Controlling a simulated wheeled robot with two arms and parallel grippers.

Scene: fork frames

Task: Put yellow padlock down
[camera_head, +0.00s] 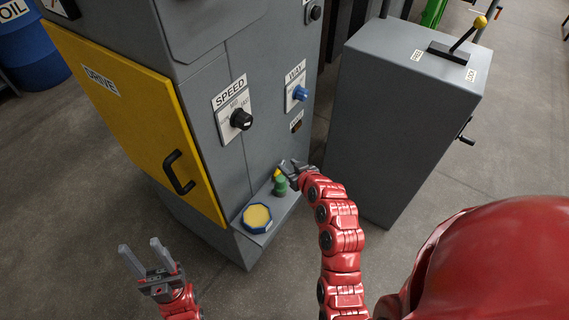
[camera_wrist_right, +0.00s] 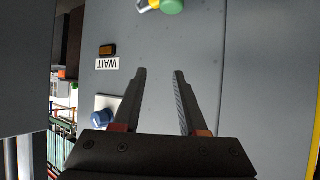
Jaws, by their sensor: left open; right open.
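A small green object with a yellow part (camera_head: 278,183) stands on the narrow grey ledge (camera_head: 283,207) at the cabinet's foot. In the right wrist view, the green object (camera_wrist_right: 172,6) is cut by the top edge, with a yellow piece (camera_wrist_right: 148,5) beside it. I cannot tell whether the yellow piece is a separate padlock. My right gripper (camera_head: 288,165) is open just behind and above it; in its wrist view the gripper (camera_wrist_right: 158,72) has nothing between its fingers. My left gripper (camera_head: 142,250) is open and empty, over the floor at lower left.
A blue-rimmed dish with a yellow inside (camera_head: 257,218) sits on the ledge's near end. The cabinet has a yellow DRIVE door (camera_head: 130,110), a black SPEED knob (camera_head: 241,120) and a blue knob (camera_head: 301,93). A grey lever box (camera_head: 400,110) stands to the right.

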